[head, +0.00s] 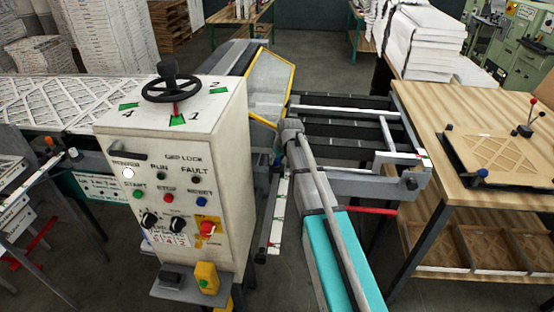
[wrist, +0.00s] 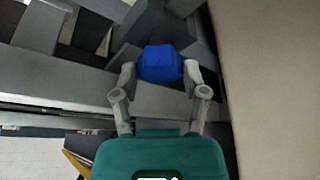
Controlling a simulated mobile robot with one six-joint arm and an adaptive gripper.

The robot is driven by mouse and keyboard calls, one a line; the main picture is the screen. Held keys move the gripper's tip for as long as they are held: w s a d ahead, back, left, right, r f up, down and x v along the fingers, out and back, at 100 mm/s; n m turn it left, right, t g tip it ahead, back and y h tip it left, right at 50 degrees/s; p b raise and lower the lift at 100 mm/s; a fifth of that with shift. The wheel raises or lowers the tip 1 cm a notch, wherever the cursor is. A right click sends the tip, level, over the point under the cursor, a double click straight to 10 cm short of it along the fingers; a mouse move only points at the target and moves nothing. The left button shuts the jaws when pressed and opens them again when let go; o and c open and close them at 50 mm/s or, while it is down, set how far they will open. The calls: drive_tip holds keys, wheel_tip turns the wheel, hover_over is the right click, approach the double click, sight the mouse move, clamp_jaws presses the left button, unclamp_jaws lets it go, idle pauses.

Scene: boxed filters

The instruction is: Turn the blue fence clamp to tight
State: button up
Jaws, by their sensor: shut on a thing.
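The blue fence clamp (wrist: 160,62) is a faceted blue knob in the upper middle of the wrist view, in front of grey metal bars. My gripper (wrist: 160,72) has one grey finger on each side of the knob and is shut on it. The finger pads meet the knob's left and right sides. No mark shows whether the clamp is tight or loose. In the head view my arm reaches down beside the control cabinet and largely hides the gripper and clamp.
The cream control cabinet (head: 165,220) with a black handwheel (head: 171,88) stands just left of my arm. A grey rail frame (head: 375,185) lies to the right. A wooden table (head: 425,105) with a jig board (head: 492,160) is farther right.

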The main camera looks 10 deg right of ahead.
drive_tip(key=shift+c, duration=1.2)
drive_tip(key=shift+m, duration=0.5)
drive_tip(key=m+h, duration=0.1)
drive_tip(key=m, duration=0.2)
drive_tip(key=shift+a+h, duration=0.1)
drive_tip(key=shift+h, duration=0.2)
drive_tip(key=shift+m+h, duration=0.8)
drive_tip(key=shift+m, duration=1.4)
drive_tip(key=o, duration=1.1)
drive_tip(key=shift+o, duration=0.2)
drive_tip(key=shift+n, duration=0.4)
